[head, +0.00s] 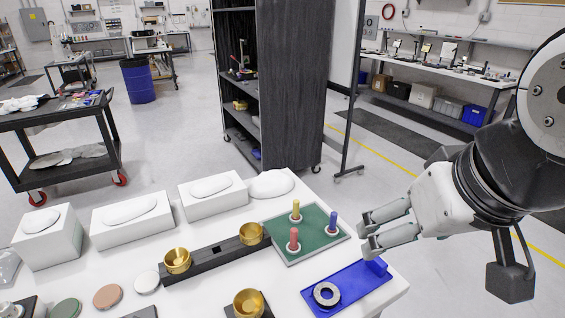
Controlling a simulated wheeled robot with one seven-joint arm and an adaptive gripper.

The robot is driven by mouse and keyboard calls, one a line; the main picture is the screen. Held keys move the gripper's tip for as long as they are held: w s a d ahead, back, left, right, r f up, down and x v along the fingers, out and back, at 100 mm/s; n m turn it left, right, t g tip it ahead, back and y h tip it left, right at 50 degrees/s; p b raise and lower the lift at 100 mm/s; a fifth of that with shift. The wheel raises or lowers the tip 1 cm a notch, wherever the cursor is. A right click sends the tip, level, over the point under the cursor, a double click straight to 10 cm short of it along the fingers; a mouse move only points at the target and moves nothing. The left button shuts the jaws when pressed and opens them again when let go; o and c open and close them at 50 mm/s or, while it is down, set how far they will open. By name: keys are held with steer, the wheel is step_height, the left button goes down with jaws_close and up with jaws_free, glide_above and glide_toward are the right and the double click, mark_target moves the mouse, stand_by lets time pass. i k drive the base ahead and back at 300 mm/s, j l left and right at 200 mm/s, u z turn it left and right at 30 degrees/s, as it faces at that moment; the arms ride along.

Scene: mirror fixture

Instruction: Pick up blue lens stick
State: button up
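The blue lens stick (333,221) stands upright in a white ring on the green board (273,239), near the board's right corner. A yellow stick (296,208) and a red stick (293,238) stand on the same board, to its left. My gripper (366,233) is open and empty, its two fingers pointing left with a gap between them. In the picture the fingertips are just right of the blue stick and appear apart from it. Their exact height and depth relative to it cannot be told.
A blue fixture (349,292) with a dark ring (327,294) lies below my gripper, near the table's right edge. A black bar (212,259) carries brass cups (177,261) left of the board. White boxes (212,194) line the table's back. A dark shelf (290,85) stands behind.

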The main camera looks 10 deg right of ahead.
mark_target(331, 231)
steer(key=u, duration=1.25)
steer(key=k+l+z, duration=0.1)
steer(key=z, duration=0.25)
steer(key=l+z, duration=0.35)
steer(key=k+l+z, duration=0.1)
steer(key=z, duration=0.2)
